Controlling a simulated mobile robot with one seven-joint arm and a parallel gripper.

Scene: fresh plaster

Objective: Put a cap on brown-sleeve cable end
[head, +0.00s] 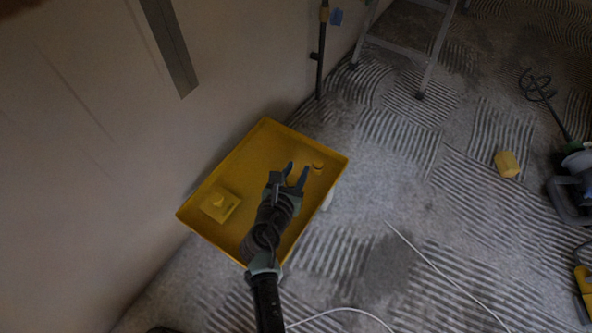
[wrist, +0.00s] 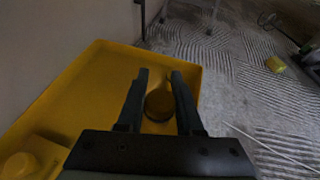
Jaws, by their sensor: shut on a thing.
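My gripper (head: 297,171) reaches over a yellow tray (head: 262,126) beside the wall. In the wrist view its two dark fingers (wrist: 158,78) close on a small, round, dark yellow cap (wrist: 158,105). The cap is dim against the yellow tray, and I cannot make it out between the fingers in the head view. Another small round yellow piece (head: 318,166) lies in the tray just right of the fingertips. A dark upright pole (head: 320,62) with a brownish upper part stands at the wall. I cannot identify the brown-sleeve cable end for sure.
A square yellow box (head: 220,204) sits in the tray's left part. A ladder (head: 405,48) stands at the back. A yellow block (head: 507,164) lies on the ridged floor at right. A thin white cable (head: 440,270) crosses the floor. The middle floor is mostly clear.

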